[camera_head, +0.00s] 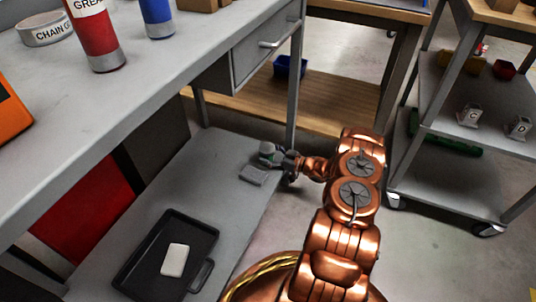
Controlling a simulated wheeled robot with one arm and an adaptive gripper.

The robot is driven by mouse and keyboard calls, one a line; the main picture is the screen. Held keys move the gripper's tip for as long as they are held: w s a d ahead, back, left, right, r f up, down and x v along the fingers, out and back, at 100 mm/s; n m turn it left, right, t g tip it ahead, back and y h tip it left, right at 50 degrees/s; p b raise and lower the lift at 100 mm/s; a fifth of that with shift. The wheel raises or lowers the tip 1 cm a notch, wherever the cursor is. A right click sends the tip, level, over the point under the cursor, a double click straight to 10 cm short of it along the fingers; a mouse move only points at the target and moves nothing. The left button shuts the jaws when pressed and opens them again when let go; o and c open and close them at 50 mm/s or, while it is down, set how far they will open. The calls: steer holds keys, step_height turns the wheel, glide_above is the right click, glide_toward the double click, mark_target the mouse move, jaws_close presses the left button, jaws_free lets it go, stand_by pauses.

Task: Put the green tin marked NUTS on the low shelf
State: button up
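My copper-coloured arm reaches down to the grey low shelf (205,180) under the workbench. My gripper (281,161) is at the shelf's far right end, small and dark. A small pale and greenish thing (267,149) is right at the fingers. It may be the green tin, but no NUTS marking is readable. I cannot tell whether the fingers grip it or only stand beside it, nor whether it touches the shelf. No other green tin shows.
A flat grey item (253,176) lies beside the gripper. A black tray (128,278) with a white block (174,260) lies on the near shelf. The bench top (155,75) overhangs the shelf, and a bench leg (297,95) stands close behind the gripper. A wheeled cart (445,185) is right.

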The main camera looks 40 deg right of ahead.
steer(key=shift+r, duration=0.1)
stand_by(0.3)
steer(key=shift+p+v, duration=2.25)
steer(key=shift+v, duration=3.8)
